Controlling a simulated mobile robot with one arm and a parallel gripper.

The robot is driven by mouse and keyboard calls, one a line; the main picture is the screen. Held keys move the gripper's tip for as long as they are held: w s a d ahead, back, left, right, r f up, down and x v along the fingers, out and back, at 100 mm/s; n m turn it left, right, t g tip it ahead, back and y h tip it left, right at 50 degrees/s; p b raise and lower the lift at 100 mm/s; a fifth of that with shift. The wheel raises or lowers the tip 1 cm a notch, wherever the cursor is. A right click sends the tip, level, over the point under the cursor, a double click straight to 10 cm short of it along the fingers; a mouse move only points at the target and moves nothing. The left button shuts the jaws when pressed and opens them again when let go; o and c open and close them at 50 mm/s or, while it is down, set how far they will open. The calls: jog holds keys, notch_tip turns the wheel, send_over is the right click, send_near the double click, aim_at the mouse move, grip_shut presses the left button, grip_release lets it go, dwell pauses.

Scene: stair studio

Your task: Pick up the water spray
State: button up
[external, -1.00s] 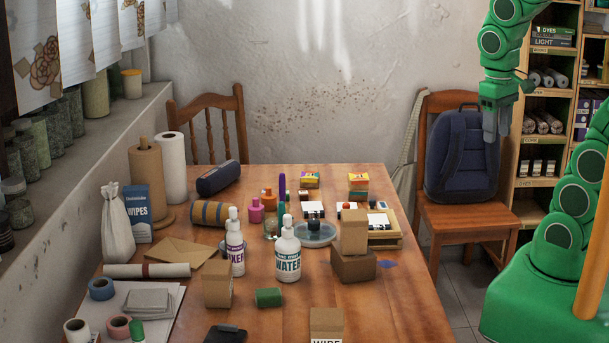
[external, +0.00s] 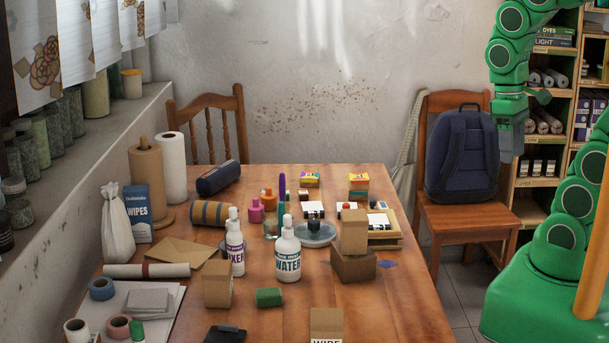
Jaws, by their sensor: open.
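The water spray (external: 288,257) is a white bottle with dark "WATER" lettering and a white top. It stands upright on the wooden table, near the middle. A similar white bottle with purple "FIXER" lettering (external: 235,252) stands just left of it. My gripper (external: 508,150) hangs from the green arm at the upper right, over the chair and backpack side. It is open, well away from the bottle and higher than the table top. Nothing shows between its fingers, though they are small in this view.
Small cardboard boxes (external: 353,262) are stacked right of the water spray. The table's right front (external: 405,310) is clear.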

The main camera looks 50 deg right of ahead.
jog(key=shift+c, duration=0.3)
jog(key=w+a+f+m+y, duration=0.1)
jog(key=w+a+y, duration=0.2)
jog(key=w+a, duration=0.35)
jog(key=w+a+f+m+y, duration=0.1)
jog(key=w+a+y, duration=0.25)
jog(key=a, duration=0.65)
jog(key=m+t+y, duration=0.6)
jog(key=m, duration=1.4)
send_over(281, 240)
jog(key=s+d, duration=0.2)
jog(key=d, duration=0.3)
jog(key=shift+f, duration=7.75)
jog(key=shift+n+y, duration=0.25)
jog(key=shift+n, duration=0.05)
jog(key=shift+w+r+x, duration=0.1)
jog(key=shift+r+x, duration=0.05)
jog(key=shift+x, duration=1.25)
jog(key=shift+w+r+x, duration=0.15)
jog(key=shift+x, duration=1.3)
jog(key=shift+c, duration=0.3)
grip_shut()
